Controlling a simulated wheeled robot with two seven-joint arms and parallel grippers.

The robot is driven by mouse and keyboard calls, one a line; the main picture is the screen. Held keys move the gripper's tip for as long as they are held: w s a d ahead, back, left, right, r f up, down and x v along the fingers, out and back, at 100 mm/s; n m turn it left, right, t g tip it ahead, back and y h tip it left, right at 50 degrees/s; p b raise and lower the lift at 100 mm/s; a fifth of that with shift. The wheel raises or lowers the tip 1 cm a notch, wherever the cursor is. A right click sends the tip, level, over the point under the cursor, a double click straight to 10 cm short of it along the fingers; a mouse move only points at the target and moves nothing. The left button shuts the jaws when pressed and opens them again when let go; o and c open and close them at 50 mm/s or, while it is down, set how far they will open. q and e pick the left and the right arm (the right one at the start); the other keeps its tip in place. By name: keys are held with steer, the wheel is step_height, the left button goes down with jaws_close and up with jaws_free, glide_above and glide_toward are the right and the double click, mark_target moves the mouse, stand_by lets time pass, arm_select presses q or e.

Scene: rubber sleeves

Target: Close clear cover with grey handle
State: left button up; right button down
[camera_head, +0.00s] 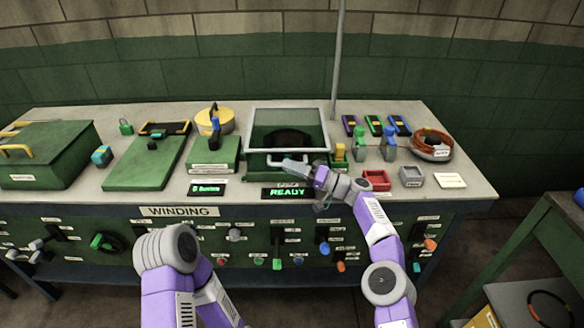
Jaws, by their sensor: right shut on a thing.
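The clear cover (288,108) is a see-through panel in a light grey frame over a green box at the middle of the bench. A dark round shape shows through it. I cannot tell whether the cover sits flush on the box. My right gripper (288,163) is at the front of the cover, shut on the grey handle; its fingers hide part of that area. My left arm shows at the lower left, but its gripper is not in view.
A lit READY display (287,192) is just below my right gripper. A grey pole rises behind.

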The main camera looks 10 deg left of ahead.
steer(key=shift+f, duration=0.7)
steer(key=c, duration=1.1)
jaws_free()
steer(key=shift+r, duration=0.1)
steer(key=shift+r, duration=0.1)
steer(key=shift+d, duration=0.1)
steer(key=shift+v, duration=1)
steer(key=shift+p+v, duration=0.75)
steer(key=shift+v, duration=1.95)
